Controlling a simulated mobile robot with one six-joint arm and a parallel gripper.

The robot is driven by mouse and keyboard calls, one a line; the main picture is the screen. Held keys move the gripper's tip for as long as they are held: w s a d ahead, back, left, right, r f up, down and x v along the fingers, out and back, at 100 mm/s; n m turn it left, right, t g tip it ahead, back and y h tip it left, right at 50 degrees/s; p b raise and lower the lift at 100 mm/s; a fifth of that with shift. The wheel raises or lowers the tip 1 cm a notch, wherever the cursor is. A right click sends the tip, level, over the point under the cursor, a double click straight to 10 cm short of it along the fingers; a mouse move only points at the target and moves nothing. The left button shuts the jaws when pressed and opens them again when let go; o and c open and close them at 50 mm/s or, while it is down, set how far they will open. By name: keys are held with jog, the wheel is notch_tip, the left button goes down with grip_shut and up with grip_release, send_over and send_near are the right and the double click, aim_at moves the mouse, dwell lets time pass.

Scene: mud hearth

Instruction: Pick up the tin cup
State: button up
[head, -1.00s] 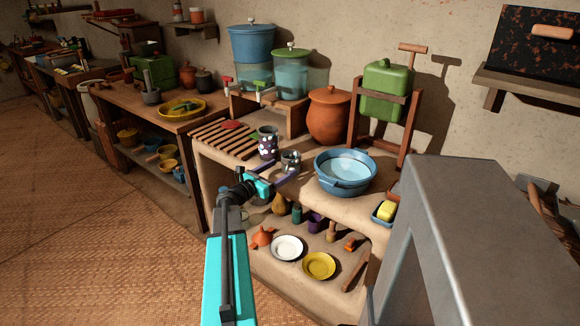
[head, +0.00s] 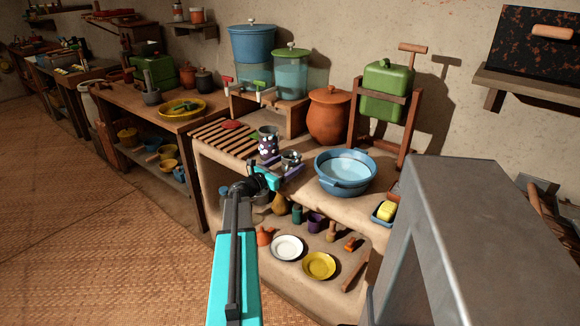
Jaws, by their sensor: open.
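The tin cup (head: 291,158), small and grey, stands upright on the clay counter, left of the blue basin. My gripper (head: 284,164) is open at the counter's front edge, with its fingers pointing at the cup. One dark purple finger shows just in front of and below the cup.
The blue basin (head: 345,187) stands close to the right. A grey-green cup (head: 268,132) and a wooden slatted rack (head: 222,139) are to the left. An orange lidded pot (head: 329,112) stands behind. A lower shelf holds plates and small vessels.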

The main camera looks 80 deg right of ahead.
dwell(0.4)
jog(key=c, duration=1.1)
